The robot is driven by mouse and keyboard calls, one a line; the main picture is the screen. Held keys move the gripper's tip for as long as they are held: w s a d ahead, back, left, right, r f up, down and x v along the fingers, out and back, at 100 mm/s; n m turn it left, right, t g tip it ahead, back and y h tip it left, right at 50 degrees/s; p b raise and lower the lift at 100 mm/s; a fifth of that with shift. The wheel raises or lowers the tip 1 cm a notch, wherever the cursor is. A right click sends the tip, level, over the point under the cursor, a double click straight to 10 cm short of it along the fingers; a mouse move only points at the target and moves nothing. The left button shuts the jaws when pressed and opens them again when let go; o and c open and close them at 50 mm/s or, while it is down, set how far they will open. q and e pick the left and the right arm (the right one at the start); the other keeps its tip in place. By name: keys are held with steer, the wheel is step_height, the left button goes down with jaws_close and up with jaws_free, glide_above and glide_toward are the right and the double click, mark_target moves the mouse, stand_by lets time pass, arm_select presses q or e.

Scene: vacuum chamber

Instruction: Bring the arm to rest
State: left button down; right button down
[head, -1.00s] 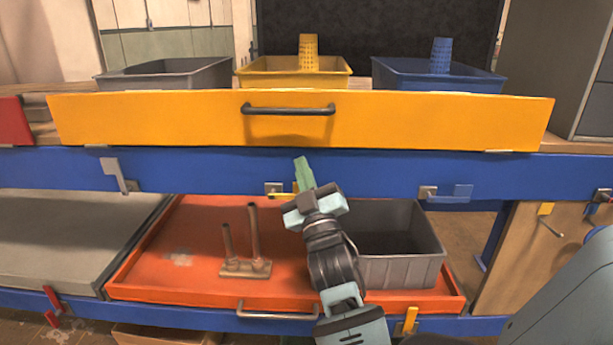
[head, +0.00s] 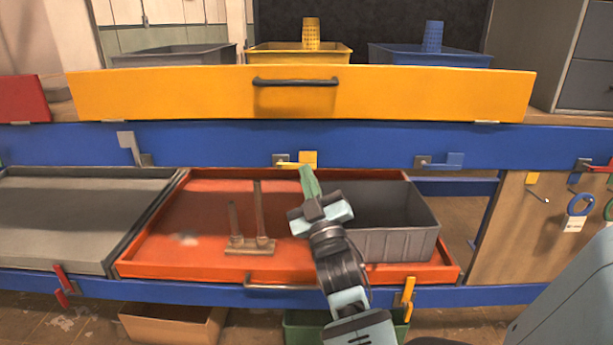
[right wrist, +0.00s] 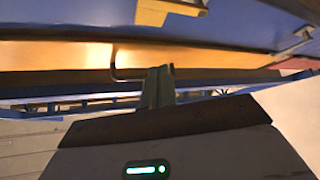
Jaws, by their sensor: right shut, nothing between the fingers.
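My right gripper (head: 309,182) is in the middle of the head view, with its green fingers together and nothing between them. It is in front of the open red lower drawer (head: 170,250), overlapping the drawer and the grey bin in the picture. In the right wrist view the closed fingers (right wrist: 159,86) point away from the wrist, with a dark bent handle (right wrist: 116,62) just left of them. My left gripper is in neither view.
The yellow upper drawer (head: 200,93) has a black handle (head: 294,82). The red drawer holds a grey bin (head: 395,243) and a brown two-post stand (head: 250,246). A blue beam (head: 380,146) runs between the drawers. Yellow (head: 300,51) and blue (head: 430,56) bins stand behind.

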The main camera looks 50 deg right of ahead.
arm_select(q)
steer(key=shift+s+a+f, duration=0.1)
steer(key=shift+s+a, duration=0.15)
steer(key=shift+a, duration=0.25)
arm_select(e)
steer(key=shift+s+a+f, duration=0.3)
steer(key=shift+f, duration=0.05)
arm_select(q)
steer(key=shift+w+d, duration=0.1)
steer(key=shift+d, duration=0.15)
